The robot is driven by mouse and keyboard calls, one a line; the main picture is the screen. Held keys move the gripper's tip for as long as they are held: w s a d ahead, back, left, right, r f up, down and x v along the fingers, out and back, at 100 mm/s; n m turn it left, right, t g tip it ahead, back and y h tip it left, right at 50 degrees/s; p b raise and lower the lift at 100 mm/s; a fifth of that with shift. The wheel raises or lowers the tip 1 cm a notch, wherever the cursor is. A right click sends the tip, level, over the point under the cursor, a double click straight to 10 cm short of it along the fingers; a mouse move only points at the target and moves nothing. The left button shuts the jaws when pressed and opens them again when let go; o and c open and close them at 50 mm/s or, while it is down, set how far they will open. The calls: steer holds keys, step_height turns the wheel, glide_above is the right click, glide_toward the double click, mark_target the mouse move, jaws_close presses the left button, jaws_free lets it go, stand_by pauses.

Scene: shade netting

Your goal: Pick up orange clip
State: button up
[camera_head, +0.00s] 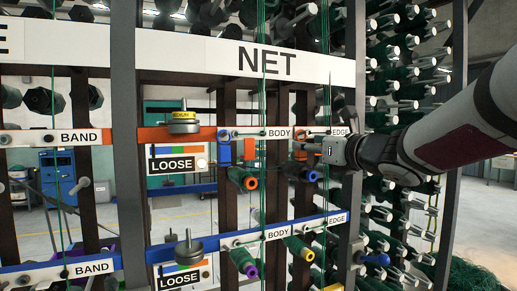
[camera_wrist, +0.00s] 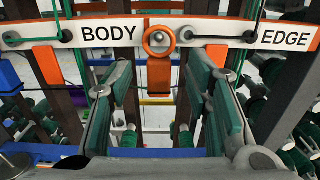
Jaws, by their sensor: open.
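An orange clip (camera_wrist: 160,78) hangs on the white label rail between BODY and EDGE, with a round grey-centred knob at its top. In the wrist view it lies between the two fingers of my gripper (camera_wrist: 160,92), which are spread apart with a gap on each side of it. In the head view my gripper (camera_head: 312,147) reaches in from the right, close to the orange clip (camera_head: 299,152), and partly hides it.
A blue clip (camera_head: 224,148) and another orange piece (camera_head: 249,149) sit left along the upper rail. Green netting spools (camera_head: 243,179) point outward below. A dark post (camera_head: 355,75) and a spool rack (camera_head: 400,100) stand close to my arm.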

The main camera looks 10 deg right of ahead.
steer(key=shift+x, duration=1.5)
steer(key=shift+s, duration=0.1)
steer(key=c, duration=1)
steer(key=shift+c, duration=0.2)
steer(key=shift+r, duration=0.1)
steer(key=r+v, duration=0.1)
steer(key=v, duration=1.7)
steer(key=shift+r, duration=0.25)
